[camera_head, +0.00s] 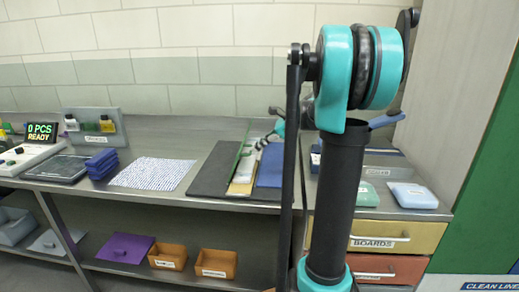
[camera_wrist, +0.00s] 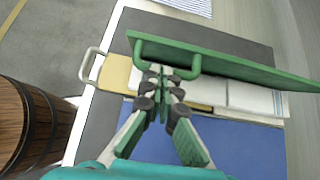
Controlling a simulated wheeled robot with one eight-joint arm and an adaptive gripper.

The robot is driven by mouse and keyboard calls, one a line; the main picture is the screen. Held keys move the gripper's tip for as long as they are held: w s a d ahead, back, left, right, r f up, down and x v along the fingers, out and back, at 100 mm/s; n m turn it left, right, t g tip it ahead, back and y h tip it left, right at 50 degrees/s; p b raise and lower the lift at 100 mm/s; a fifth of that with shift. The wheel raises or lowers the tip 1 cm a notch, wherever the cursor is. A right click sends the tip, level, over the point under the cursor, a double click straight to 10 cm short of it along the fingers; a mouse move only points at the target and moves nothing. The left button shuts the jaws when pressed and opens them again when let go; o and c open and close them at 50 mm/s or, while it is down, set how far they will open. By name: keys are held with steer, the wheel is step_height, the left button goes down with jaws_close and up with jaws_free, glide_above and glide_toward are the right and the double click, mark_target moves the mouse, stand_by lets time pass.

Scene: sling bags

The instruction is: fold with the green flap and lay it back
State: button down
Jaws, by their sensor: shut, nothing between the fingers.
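The green flap (camera_wrist: 235,58) stands raised on its edge in the wrist view, with a green loop handle (camera_wrist: 196,66) on its near side. My gripper (camera_wrist: 160,72) is shut and empty; its fingertips overlap the handle in the picture, and I cannot tell whether they touch it. A white cloth (camera_wrist: 252,97) lies beside the flap, over a yellow panel (camera_wrist: 116,75) with a pale handle (camera_wrist: 90,64). The blue panel (camera_wrist: 240,150) lies flat under my fingers, and the dark grey panel (camera_wrist: 225,38) lies beyond the flap. In the head view, the green flap (camera_head: 237,150) shows as a narrow strip.
A patterned white cloth (camera_head: 152,173) lies left of the panels, with blue folded stacks (camera_head: 102,163) and a display (camera_head: 42,131) further left. Orange bins (camera_head: 216,263) stand on the lower shelf. A wooden barrel (camera_wrist: 22,125) stands beside the table. Drawers (camera_head: 395,237) stand at right.

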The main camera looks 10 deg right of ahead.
steer(key=shift+w+a+r+g+h, duration=0.15)
steer(key=shift+a+r+h, duration=0.3)
steer(key=shift+a, duration=0.1)
steer(key=shift+w+a+r+g+h, duration=0.15)
steer(key=shift+a+r+h, duration=0.15)
steer(key=shift+a+h, duration=0.2)
steer(key=a+h, duration=0.1)
steer(key=a, duration=0.1)
steer(key=w+a+r+h, duration=0.1)
steer(key=a+r+g+h, duration=0.1)
steer(key=a, duration=0.1)
steer(key=shift+w+a+h, duration=0.25)
steer(key=shift+w+a, duration=0.05)
steer(key=shift+w, duration=0.1)
steer(key=shift+w+a+f+g+h, duration=0.25)
steer(key=shift+w+a+f+h, duration=0.65)
steer(key=shift+a+f, duration=1.6)
steer(key=shift+w+a+f+g+h, duration=0.3)
steer(key=shift+w+a+f+h, duration=0.65)
steer(key=shift+a, duration=2.8)
steer(key=shift+w+a+f+g+h, duration=0.35)
steer(key=shift+w+a+f, duration=0.9)
steer(key=shift+a+f, duration=1.4)
steer(key=shift+a+r, duration=0.45)
steer(key=shift+r, duration=0.05)
steer(key=shift+r, duration=0.1)
